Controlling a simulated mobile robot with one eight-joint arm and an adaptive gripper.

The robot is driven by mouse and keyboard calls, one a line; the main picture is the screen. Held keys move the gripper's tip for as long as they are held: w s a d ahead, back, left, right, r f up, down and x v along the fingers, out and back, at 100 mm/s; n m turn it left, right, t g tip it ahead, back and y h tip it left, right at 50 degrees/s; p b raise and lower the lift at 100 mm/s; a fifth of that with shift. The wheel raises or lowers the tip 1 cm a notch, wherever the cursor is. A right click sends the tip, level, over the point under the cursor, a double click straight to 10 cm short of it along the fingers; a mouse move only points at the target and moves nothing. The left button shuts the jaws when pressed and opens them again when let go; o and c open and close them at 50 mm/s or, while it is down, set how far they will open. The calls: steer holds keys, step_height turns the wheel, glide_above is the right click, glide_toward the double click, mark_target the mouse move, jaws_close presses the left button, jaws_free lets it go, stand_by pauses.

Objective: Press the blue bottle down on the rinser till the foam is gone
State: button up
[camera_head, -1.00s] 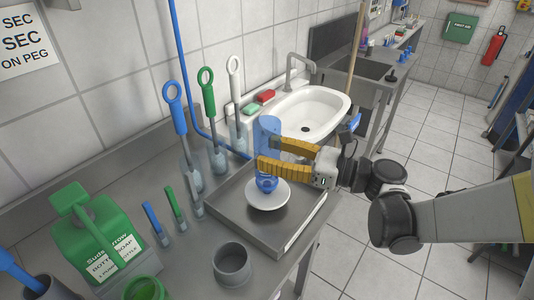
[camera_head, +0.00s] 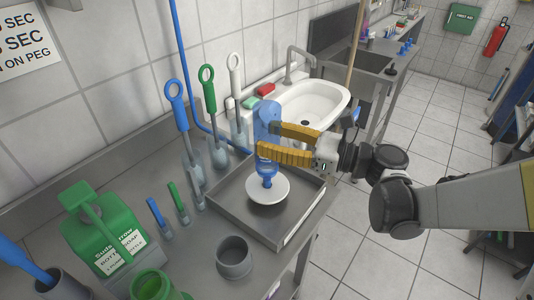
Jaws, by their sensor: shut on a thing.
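The blue bottle (camera_head: 266,122) is held upside down, its neck pointing down over the rinser (camera_head: 268,190). The rinser is a white round dish in a grey metal tray (camera_head: 226,205). My gripper (camera_head: 274,141) is shut on the bottle from the right, its yellow fingers around the body. The bottle's mouth is close above or on the middle of the rinser; I cannot tell whether it touches. Foam inside the bottle cannot be made out.
A green soap jug (camera_head: 105,238), a grey cup (camera_head: 234,257) and a green container (camera_head: 152,285) stand at the front left. Several brushes (camera_head: 182,125) stand along the wall behind the tray. A white sink (camera_head: 310,105) lies behind, and open floor is at the right.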

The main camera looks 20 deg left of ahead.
mark_target(280, 129)
steer(key=shift+r, duration=0.1)
stand_by(0.3)
steer(key=shift+r+p, duration=1.1)
steer(key=shift+r, duration=0.35)
